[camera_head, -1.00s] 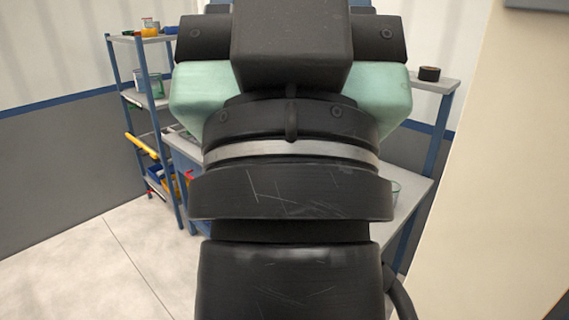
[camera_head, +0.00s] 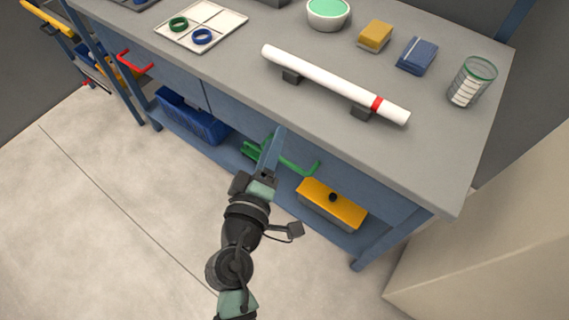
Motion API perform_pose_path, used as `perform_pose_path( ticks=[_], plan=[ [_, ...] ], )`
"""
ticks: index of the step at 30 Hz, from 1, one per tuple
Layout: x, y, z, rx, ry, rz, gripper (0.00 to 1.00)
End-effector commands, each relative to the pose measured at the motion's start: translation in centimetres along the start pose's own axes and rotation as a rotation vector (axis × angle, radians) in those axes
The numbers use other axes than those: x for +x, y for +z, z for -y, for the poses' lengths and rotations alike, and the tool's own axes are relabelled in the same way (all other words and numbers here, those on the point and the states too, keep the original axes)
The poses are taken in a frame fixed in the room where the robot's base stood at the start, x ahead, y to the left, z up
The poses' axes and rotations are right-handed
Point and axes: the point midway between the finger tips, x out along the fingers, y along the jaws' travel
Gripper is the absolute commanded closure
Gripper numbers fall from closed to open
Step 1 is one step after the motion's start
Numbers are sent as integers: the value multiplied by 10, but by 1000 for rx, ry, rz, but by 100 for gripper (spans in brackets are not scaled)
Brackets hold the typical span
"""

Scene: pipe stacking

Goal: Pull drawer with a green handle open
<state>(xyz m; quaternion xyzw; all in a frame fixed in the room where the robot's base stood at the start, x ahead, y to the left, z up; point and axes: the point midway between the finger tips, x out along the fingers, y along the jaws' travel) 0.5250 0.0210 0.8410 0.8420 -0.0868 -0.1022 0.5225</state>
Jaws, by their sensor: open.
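A drawer front (camera_head: 235,118) is under the workbench top, right of a thin vertical seam, and looks flush with the bench. Its green handle (camera_head: 302,169) shows just right of my gripper's tip. My gripper (camera_head: 272,150) reaches up from below in the middle of the view and overlaps the left part of the handle. It is open, but its fingers are seen edge-on. I cannot tell whether they are around the handle or only in front of it.
A red handle (camera_head: 134,63) is on the left drawer. The workbench top (camera_head: 300,45) holds a white pipe (camera_head: 320,80) on two dark supports. Below are a blue bin (camera_head: 190,118) and a yellow-topped box (camera_head: 333,200). The floor in front is clear.

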Motion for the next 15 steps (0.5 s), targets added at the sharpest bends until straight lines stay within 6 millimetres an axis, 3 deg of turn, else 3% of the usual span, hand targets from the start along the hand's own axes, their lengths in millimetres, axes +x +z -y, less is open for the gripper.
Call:
perform_pose_path(
  ticks=[1, 3, 6, 11, 15],
  plan=[
    [-12, 26, 50, -102, -38, 9, 53],
    [-27, 46, 86, -216, -69, 10, 53],
    [-42, 63, 115, -323, -96, 4, 53],
    [-44, 72, 128, -383, -107, -1, 53],
    [-24, 71, 128, -382, -105, 0, 53]
  ],
)
